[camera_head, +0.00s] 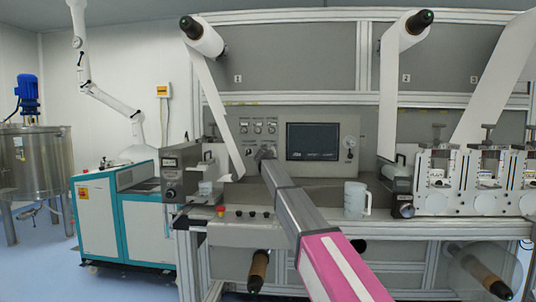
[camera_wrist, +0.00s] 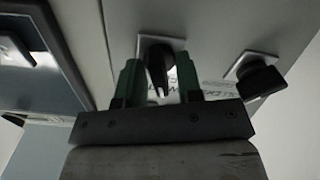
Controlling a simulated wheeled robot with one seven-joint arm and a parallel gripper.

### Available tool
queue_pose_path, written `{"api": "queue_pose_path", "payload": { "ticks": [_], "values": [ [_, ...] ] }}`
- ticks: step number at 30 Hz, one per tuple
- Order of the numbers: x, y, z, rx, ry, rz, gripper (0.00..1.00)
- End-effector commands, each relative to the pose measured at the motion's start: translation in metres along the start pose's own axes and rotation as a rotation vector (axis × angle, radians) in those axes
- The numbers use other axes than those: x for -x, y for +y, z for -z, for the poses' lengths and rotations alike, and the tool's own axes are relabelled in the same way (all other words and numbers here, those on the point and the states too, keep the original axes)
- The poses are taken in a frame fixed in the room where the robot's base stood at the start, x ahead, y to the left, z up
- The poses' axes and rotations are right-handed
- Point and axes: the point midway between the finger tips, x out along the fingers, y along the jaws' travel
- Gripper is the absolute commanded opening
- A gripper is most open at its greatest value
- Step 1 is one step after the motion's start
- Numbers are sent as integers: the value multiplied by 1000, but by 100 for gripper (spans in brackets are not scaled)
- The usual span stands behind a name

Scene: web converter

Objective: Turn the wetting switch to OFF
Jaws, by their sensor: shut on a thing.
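My gripper (camera_wrist: 157,78) has its two green fingers on either side of a black rotary switch knob (camera_wrist: 158,52) on a pale square plate and is shut on it. The knob's narrow grip points down in the wrist view. Its label is mostly hidden behind the fingers, so I cannot tell from the lettering whether it is the wetting switch. In the head view my gripper (camera_head: 265,153) is at the lower part of the grey control panel (camera_head: 326,129), left of the screen, and hides the knob there.
A second black knob (camera_wrist: 260,78) is close to the right finger in the wrist view. The dark screen (camera_head: 312,141) is right of the switches. A white paper web (camera_head: 218,110) hangs just left of the panel. A pitcher (camera_head: 354,200) stands on the ledge.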

Motion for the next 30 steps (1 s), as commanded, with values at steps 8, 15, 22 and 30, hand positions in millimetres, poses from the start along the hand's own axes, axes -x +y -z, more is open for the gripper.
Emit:
{"api": "queue_pose_path", "payload": {
  "ticks": [8,15,22,30],
  "values": [
    [1,-1,-1,140,-1,0,9],
    [1,-1,-1,189,-1,0,9],
    [1,-1,-1,197,-1,0,9],
    [1,-1,-1,197,0,0,38]
  ]
}}
